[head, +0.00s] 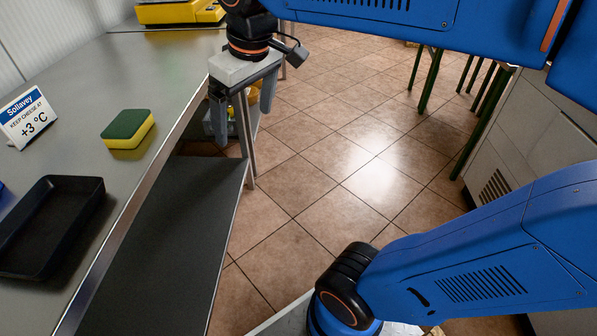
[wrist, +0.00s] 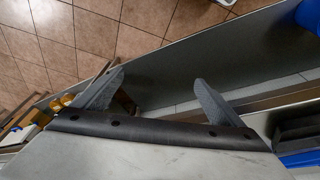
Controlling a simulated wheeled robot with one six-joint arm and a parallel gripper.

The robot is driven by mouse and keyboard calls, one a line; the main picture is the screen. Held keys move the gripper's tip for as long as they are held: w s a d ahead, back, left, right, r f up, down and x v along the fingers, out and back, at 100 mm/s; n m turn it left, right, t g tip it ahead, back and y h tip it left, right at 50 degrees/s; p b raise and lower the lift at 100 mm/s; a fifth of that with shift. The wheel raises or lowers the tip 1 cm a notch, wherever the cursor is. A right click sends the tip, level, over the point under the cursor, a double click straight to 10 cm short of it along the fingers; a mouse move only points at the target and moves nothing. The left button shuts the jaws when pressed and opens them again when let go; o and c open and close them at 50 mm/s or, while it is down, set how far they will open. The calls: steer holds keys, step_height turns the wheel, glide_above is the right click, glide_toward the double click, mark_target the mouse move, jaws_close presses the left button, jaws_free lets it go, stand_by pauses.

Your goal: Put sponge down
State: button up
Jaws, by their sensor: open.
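A green and yellow sponge (head: 128,129) lies flat on the grey counter (head: 160,75), green side up, in the head view. My gripper (head: 247,108) is right of the sponge, past the counter's front edge, pointing down with its fingers spread apart. It is empty and does not touch the sponge. In the wrist view my gripper (wrist: 160,87) shows two grey fingers wide apart with nothing between them. I cannot make out the sponge in the wrist view.
A yellow scale (head: 180,12) is at the far end. A lower shelf (head: 170,235) runs below the counter. Tiled floor (head: 320,180) lies open to the right.

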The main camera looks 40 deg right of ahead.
steer(key=s+d+f+m+t, duration=0.1)
steer(key=s+d+f+m, duration=0.1)
steer(key=f, duration=0.4)
steer(key=s+d+f+m, duration=0.1)
steer(key=s+d+f, duration=0.3)
steer(key=s+f, duration=0.2)
steer(key=shift+s+d+f+m+t+h, duration=0.3)
steer(key=shift+s+m+t, duration=0.1)
steer(key=shift+s, duration=0.15)
steer(key=shift+o, duration=0.7)
steer(key=shift+r, duration=0.1)
